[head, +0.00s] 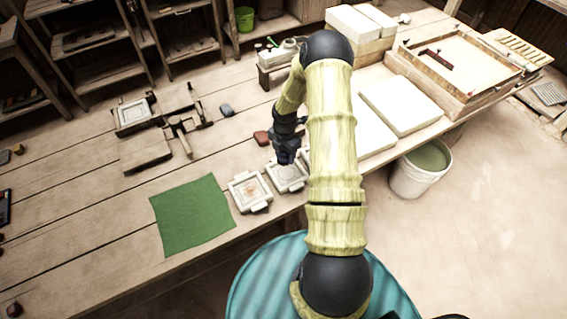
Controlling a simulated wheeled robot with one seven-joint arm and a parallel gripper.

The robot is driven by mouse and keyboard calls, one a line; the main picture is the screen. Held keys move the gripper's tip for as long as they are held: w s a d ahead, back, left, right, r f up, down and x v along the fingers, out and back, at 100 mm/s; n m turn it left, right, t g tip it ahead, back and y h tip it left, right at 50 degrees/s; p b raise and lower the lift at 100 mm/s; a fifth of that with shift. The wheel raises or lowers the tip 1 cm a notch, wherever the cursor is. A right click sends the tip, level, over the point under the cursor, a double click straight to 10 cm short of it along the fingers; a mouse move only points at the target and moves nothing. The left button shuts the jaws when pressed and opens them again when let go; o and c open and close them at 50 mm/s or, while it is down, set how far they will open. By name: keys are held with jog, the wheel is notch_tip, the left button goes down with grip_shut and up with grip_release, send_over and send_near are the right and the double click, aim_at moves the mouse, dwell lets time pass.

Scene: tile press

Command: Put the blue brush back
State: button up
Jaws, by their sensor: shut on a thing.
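My gripper (287,156) points down over a pale square mould (287,179) near the table's front edge. It is shut on a small dark bluish thing, which looks like the blue brush (286,159). The brush is mostly hidden by the fingers, and I cannot tell whether it touches the mould. A small wooden stand (265,76) with pots and small items on it is at the back of the table, partly behind my arm.
A second mould (250,191) and a green cloth (192,215) lie to the left. A reddish block (262,138) and a grey one (226,109) lie behind. A wooden press (147,151) stands further left. White slabs (401,105) fill the right; a bucket (420,170) stands on the floor.

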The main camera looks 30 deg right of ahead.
jog(key=a+r+m, duration=0.3)
jog(key=a+m, duration=0.4)
jog(key=m, duration=0.4)
jog(key=a+r+m, duration=0.3)
jog(key=a+m, duration=0.5)
jog(key=m, duration=0.3)
jog(key=shift+a+r, duration=0.2)
jog(key=shift+r, duration=0.1)
jog(key=shift+d, duration=0.1)
